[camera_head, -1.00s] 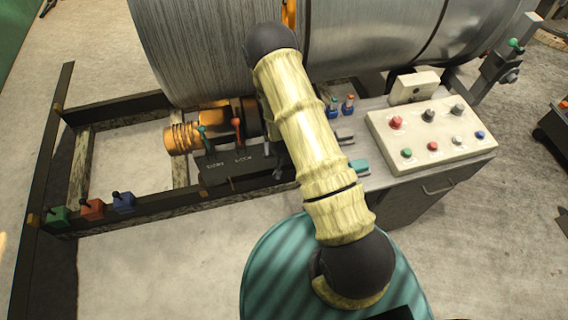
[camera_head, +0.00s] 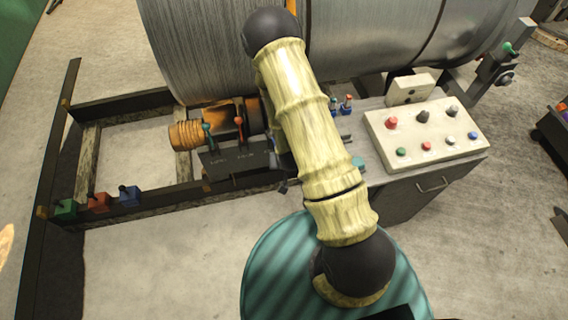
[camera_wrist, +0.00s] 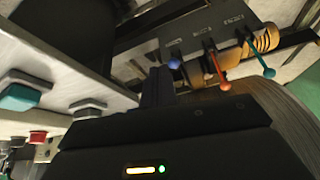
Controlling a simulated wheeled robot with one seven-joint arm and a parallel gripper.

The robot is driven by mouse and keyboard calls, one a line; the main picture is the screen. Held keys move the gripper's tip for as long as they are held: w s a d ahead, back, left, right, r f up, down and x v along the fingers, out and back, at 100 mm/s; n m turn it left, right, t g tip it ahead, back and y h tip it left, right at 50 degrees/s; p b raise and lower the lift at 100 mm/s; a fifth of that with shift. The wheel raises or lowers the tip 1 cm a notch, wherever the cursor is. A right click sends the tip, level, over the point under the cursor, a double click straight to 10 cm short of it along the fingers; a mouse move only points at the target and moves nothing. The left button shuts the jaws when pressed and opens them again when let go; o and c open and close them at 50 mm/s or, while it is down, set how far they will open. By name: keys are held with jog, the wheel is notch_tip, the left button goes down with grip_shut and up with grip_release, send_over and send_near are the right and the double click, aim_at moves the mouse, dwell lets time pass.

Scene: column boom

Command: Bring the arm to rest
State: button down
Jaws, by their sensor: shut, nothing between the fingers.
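My gripper (camera_wrist: 157,88) shows in the wrist view as two dark fingers standing close together, shut and empty, beyond the dark wrist body. It points toward the underside of the lever box, with the coloured levers to its right. In the head view my pale, bamboo-like arm reaches up from the teal base toward the big metal drum (camera_head: 200,50) and hides most of the gripper. The lever box (camera_head: 235,158) sits just left of the arm. The wrist view shows its blue (camera_wrist: 174,63), red (camera_wrist: 224,85) and teal (camera_wrist: 269,72) lever knobs.
A control panel (camera_head: 445,140) with several buttons stands right of the arm on a grey cabinet (camera_head: 420,192). An orange motor (camera_head: 186,135) lies left, inside a dark frame (camera_head: 160,195) carrying green, red and blue blocks. The concrete floor at lower left is clear.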

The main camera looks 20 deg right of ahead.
dwell(0.3)
notch_tip(320, 180, up, 14)
jog(key=g, duration=0.1)
jog(key=s+d+r+n+g+b, duration=0.1)
jog(key=s+d+r+n, duration=0.1)
jog(key=s+r, duration=0.7)
notch_tip(320, 180, up, 3)
jog(key=shift+d+r+g+y, duration=0.2)
jog(key=shift+g+y, duration=0.1)
jog(key=shift+y, duration=0.1)
jog(key=shift+w, duration=0.1)
dwell(0.8)
